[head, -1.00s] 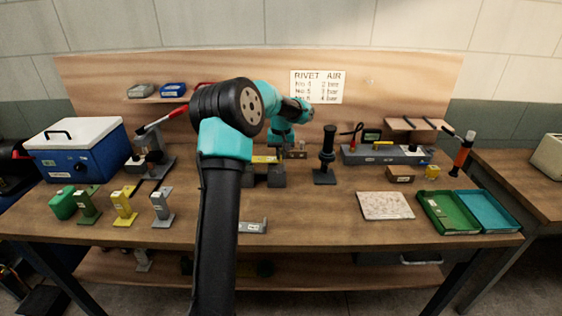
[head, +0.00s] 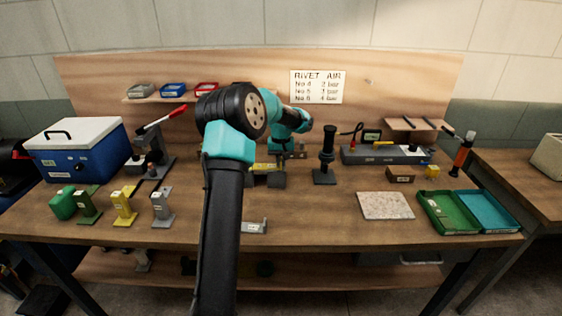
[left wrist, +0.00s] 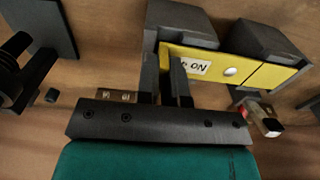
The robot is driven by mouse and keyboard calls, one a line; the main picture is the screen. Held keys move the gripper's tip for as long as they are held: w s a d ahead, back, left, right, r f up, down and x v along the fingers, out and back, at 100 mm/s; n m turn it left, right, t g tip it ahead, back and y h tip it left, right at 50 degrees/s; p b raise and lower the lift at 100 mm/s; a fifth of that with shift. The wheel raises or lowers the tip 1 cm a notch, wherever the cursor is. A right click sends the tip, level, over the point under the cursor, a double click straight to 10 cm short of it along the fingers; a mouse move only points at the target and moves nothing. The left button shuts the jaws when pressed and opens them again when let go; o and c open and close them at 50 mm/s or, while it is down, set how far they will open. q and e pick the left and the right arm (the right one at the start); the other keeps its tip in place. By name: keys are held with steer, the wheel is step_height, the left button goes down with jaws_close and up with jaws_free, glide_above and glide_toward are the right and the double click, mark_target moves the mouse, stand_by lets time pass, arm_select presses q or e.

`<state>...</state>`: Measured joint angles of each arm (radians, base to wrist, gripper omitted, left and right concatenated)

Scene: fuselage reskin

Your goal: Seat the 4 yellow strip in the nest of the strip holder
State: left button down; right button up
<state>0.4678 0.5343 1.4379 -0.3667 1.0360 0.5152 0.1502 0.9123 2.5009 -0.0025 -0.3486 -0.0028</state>
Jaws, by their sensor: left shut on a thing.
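The yellow strip (head: 263,167) lies across the two dark blocks of what looks like the strip holder (head: 277,181) in the middle of the bench. In the left wrist view the yellow strip (left wrist: 272,76) shows a white label and a round silver spot, close against the dark blocks (left wrist: 268,40). My left gripper (left wrist: 166,78) is shut on the strip near its left end in that view. In the head view the left gripper (head: 284,152) is small and partly hidden by my arm. Whether the strip is fully down in the nest I cannot tell. My right gripper is not in view.
A black post (head: 326,157) stands just right of the holder. A lever press (head: 152,150) and green, yellow and grey stands (head: 162,207) are to the left. A grey bracket (head: 254,227) lies near the front edge. A speckled slab (head: 385,206) and green tray (head: 448,214) are right.

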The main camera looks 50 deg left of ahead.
arm_select(q)
steer(key=shift+f, duration=0.6)
steer(key=c, duration=1.2)
jaws_free()
steer(key=shift+s+f, duration=0.15)
steer(key=shift+s, duration=0.05)
steer(key=shift+c, duration=0.2)
steer(key=shift+d, duration=0.1)
steer(key=shift+w, duration=0.1)
steer(key=shift+d, duration=0.1)
step_height(320, 180, up, 14)
steer(key=shift+f, duration=0.15)
steer(key=shift+w+f, duration=0.1)
steer(key=shift+w, duration=0.05)
